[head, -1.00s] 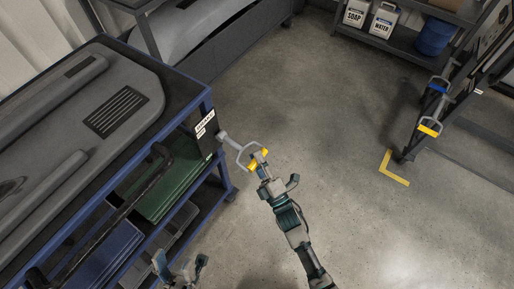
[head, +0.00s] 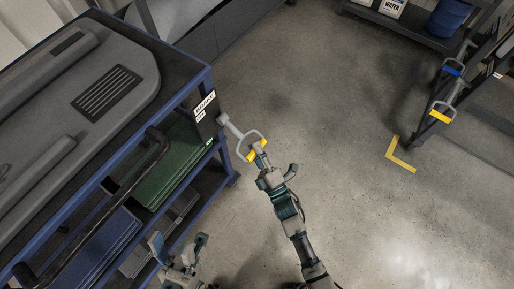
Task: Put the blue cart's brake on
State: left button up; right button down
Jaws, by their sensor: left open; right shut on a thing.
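The blue cart (head: 176,60) fills the left side of the head view, with a grey panel on its top. A grey lever (head: 233,126) with a loop handle and a yellow grip (head: 250,156) sticks out from the dark labelled plate (head: 204,108) at the cart's corner. My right gripper (head: 261,158) is shut on the yellow grip at the end of the loop; its fingers partly hide the grip. My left gripper (head: 178,243) is open and empty at the bottom, beside the cart's lower shelves.
A black bar handle (head: 125,192) runs along the cart's near side. Green (head: 172,168) and blue (head: 95,242) cases lie on its shelf. A dark rack with another yellow-gripped lever (head: 441,116) stands at right. A yellow floor mark (head: 400,160) lies near it. The middle floor is clear.

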jog(key=shift+f, duration=0.35)
jog(key=c, duration=0.9)
grip_release()
jog(key=shift+a+f, duration=0.1)
jog(key=shift+f, duration=0.05)
jog(key=shift+w, duration=0.1)
jog(key=shift+r, duration=0.2)
jog(key=v, duration=1.2)
jog(key=shift+r, duration=0.1)
